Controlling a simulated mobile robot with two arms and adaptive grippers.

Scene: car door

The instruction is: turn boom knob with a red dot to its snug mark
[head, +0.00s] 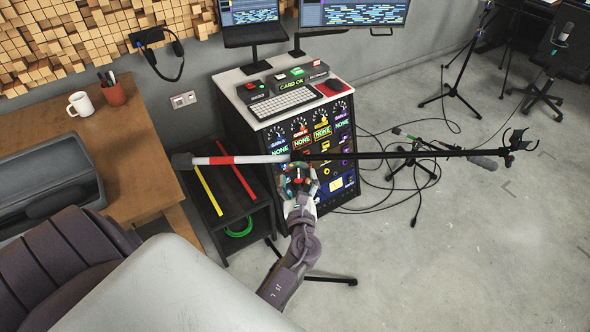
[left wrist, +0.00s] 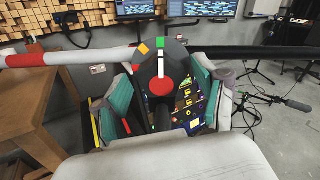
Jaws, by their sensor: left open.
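The boom knob (left wrist: 160,66) is dark, with a red dot (left wrist: 163,88) facing me. In the left wrist view a white stripe runs upward above the dot, with a green patch at its top and an orange-yellow patch to its left. My left gripper (head: 299,182) is open just below the boom in the head view. In the left wrist view its teal fingers stand apart on either side of the knob, with gaps visible. The boom (head: 390,155) runs sideways, red and white on the left and black on the right. My right gripper is not in view.
A rack of panels (head: 345,170) with a keyboard (head: 283,103) on top stands behind the boom. A low dark shelf (head: 215,190) and a wooden desk (head: 130,150) are at left.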

